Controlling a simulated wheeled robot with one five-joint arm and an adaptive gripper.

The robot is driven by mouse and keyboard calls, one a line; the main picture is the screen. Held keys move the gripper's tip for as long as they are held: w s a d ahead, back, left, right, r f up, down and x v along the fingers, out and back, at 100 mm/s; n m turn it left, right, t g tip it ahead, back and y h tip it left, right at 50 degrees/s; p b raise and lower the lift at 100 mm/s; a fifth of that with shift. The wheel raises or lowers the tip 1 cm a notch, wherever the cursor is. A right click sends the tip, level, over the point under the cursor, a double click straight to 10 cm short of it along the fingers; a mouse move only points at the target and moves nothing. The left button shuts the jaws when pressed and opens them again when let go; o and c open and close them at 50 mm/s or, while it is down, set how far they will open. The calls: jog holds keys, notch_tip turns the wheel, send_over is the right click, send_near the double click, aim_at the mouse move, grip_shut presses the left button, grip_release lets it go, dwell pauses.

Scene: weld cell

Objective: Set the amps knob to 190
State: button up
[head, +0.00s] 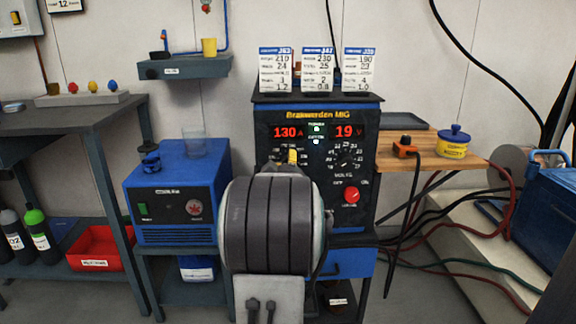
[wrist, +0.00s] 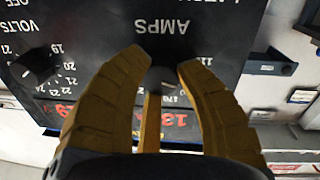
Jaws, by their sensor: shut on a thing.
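The welder (head: 316,110), labelled Brakwarden MIG, faces me with a red display reading 130 A (head: 288,132) and 19 V (head: 345,131). The amps knob (wrist: 163,76) is dark and sits under the AMPS lettering, which is upside down in the wrist view. My gripper (wrist: 165,65) is shut on this knob, with one yellow finger on each side. In the head view my arm hides the knob and most of my gripper; only a yellow finger part (head: 292,156) shows. Much of the amps scale is covered by the fingers.
The volts knob (head: 346,159) is right of the amps knob, with a red knob (head: 351,195) below it. Three printed cards (head: 318,70) stand on the welder. A blue unit (head: 178,195) stands left, and a wooden shelf (head: 428,158) right.

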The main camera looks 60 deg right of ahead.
grip_shut()
jog(key=shift+m, duration=0.3)
jog(key=shift+w+r+m, duration=0.1)
jog(key=shift+r+m, duration=0.05)
jog(key=shift+m, duration=3.15)
jog(key=o, duration=1.1)
grip_release()
jog(key=shift+a, duration=0.1)
jog(key=v, duration=1.2)
jog(key=shift+r, duration=0.2)
